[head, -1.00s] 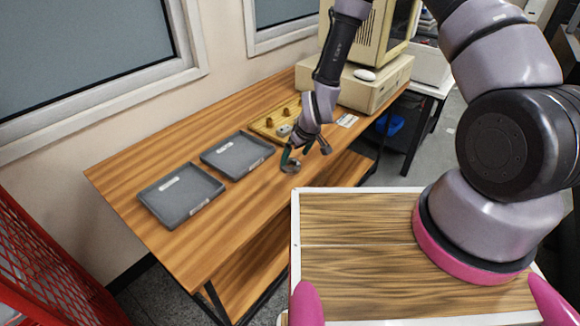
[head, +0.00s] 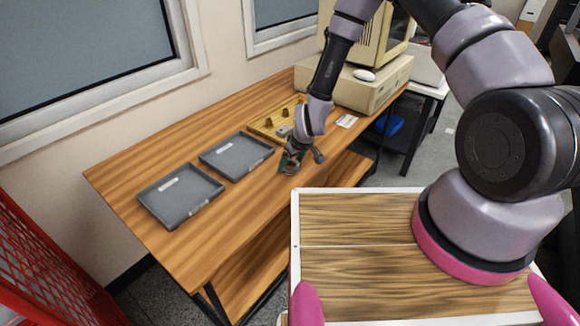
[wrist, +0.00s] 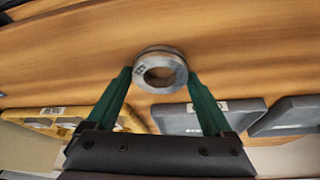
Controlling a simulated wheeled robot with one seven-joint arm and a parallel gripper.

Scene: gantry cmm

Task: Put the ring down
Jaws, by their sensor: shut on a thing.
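The ring (wrist: 160,57) is a grey metal ring with a hole and a small dark mark on its face. In the wrist view it sits between the green fingertips of my gripper (wrist: 160,77), which is shut on it. In the head view my gripper (head: 291,166) is low at the front edge of the wooden table (head: 235,215), right of the grey trays. The ring is hard to make out there behind the fingers. I cannot tell whether it touches the tabletop.
Two shallow grey trays, the near one (head: 167,208) and the far one (head: 222,159), lie left of my gripper. A yellow board (head: 262,130) with brown pegs lies behind it, with a beige computer (head: 365,93) farther back. The table's front left is clear.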

